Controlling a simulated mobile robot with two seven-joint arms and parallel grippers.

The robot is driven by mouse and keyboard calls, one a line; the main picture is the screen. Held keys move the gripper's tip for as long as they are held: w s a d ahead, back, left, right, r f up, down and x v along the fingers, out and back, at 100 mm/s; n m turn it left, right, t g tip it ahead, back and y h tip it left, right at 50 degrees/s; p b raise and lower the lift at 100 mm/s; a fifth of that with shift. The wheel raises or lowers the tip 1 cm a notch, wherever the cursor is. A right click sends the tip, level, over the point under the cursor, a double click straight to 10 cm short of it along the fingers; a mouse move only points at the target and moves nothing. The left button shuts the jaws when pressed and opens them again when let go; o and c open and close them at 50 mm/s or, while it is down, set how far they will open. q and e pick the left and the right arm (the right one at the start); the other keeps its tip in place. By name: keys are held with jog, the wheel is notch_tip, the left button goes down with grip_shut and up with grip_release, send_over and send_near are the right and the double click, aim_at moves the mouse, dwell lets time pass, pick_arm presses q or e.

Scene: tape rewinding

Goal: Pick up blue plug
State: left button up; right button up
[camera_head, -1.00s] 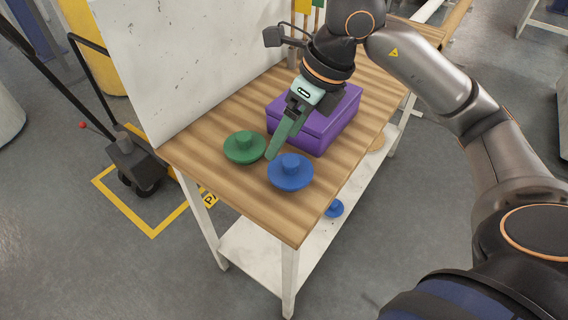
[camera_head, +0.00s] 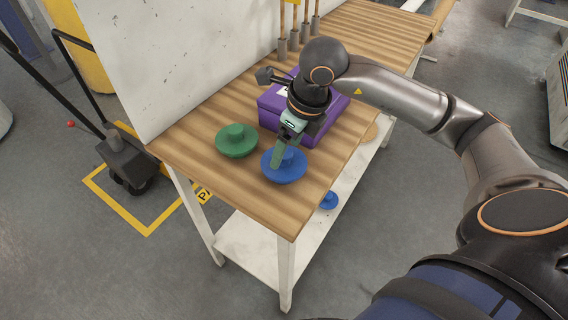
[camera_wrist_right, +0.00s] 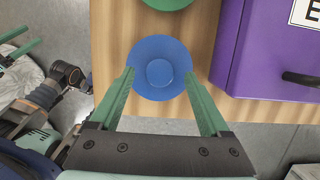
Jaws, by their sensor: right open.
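The blue plug (camera_head: 283,169) is a round disc with a raised knob, lying on the wooden table top near its front right edge. The wrist view shows the blue plug (camera_wrist_right: 159,64) from above, with the disc between the tips of the right gripper's green fingers (camera_wrist_right: 160,85). In the head view the right gripper (camera_head: 278,158) is over the plug, and its fingers partly hide the knob. The right gripper is open with nothing held. I cannot tell whether the fingers touch the plug. My left gripper is not in the head view; green fingers at the wrist view's left edge (camera_wrist_right: 20,48) look like it, spread apart.
A green plug (camera_head: 236,142) sits left of the blue one. A purple box (camera_head: 335,108) stands behind on the table (camera_head: 215,180). A white panel (camera_head: 170,60) borders the left side. Another blue disc (camera_head: 329,200) lies on the lower shelf.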

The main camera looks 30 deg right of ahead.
jog(key=shift+w+a+f, duration=0.1)
jog(key=shift+w+f, duration=0.1)
jog(key=shift+f, duration=0.5)
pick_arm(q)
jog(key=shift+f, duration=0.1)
pick_arm(e)
jog(key=shift+c, duration=0.3)
jog(key=c, duration=1)
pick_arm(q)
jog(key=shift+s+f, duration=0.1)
pick_arm(e)
jog(key=shift+r, duration=0.15)
jog(key=shift+r, duration=0.6)
pick_arm(q)
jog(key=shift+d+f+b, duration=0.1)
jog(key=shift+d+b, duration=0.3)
jog(key=shift+b, duration=0.1)
pick_arm(e)
jog(key=s+r, duration=0.4)
jog(key=s+d+r, duration=0.1)
jog(key=s+r, duration=0.2)
jog(key=s, duration=0.2)
jog(key=s+d+r, duration=0.1)
jog(key=s+r, duration=0.3)
jog(key=shift+s+d+r, duration=0.25)
jog(key=shift+s+r, duration=0.05)
jog(key=shift+s, duration=0.1)
